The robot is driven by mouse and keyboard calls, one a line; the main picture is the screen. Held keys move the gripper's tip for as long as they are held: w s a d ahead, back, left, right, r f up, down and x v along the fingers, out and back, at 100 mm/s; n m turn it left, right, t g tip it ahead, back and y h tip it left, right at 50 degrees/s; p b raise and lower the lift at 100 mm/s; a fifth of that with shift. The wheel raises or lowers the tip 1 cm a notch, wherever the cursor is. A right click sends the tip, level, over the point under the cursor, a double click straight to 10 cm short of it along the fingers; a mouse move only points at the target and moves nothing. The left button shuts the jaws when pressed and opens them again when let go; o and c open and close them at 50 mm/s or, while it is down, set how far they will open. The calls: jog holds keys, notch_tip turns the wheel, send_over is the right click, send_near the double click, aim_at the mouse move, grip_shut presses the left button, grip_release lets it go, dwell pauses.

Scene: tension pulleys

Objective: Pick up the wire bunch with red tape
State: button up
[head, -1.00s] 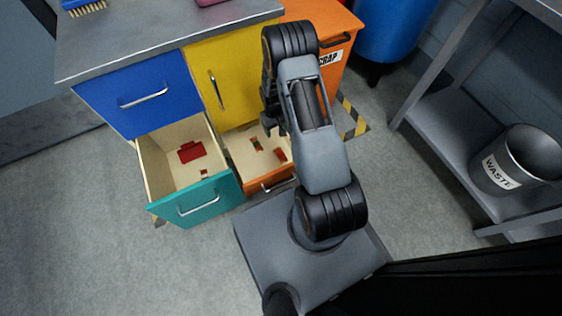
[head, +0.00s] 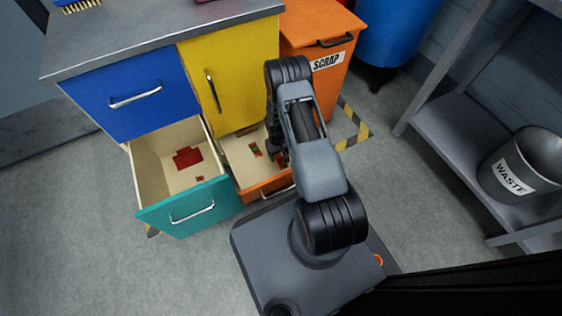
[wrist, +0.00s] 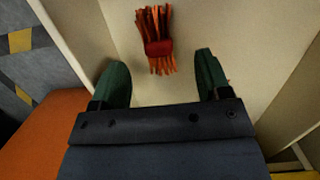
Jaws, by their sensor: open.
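In the wrist view, a bunch of orange wires (wrist: 146,24) with red tape (wrist: 158,48) around it lies on the pale drawer floor, just beyond my fingertips. My gripper (wrist: 160,62) is open and empty, with one green finger on each side of the gap. The bunch is roughly centred between the fingers. In the head view my gripper is down at the open orange drawer (head: 262,189), its fingers mostly hidden by my arm. A reddish piece (head: 282,160) shows beside it, partly covered. A green and red piece (head: 256,150) lies farther left in that drawer.
An open teal drawer (head: 190,206) at left holds a red block (head: 188,157) and a small red piece. Drawer walls stand close around my gripper. An orange scrap bin (head: 318,70) stands behind, and a waste bucket (head: 515,165) sits on the right shelf.

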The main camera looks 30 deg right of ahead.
aim_at(281, 159)
jog(key=shift+s+d+f+b, duration=0.1)
jog(key=shift+f+b, duration=0.5)
jog(key=shift+f, duration=0.5)
jog(key=shift+s+d+f+b, duration=0.1)
jog(key=shift+f+b, duration=0.45)
jog(key=shift+f, duration=0.55)
jog(key=shift+f, duration=0.15)
jog(key=shift+c, duration=0.5)
jog(key=c, duration=0.9)
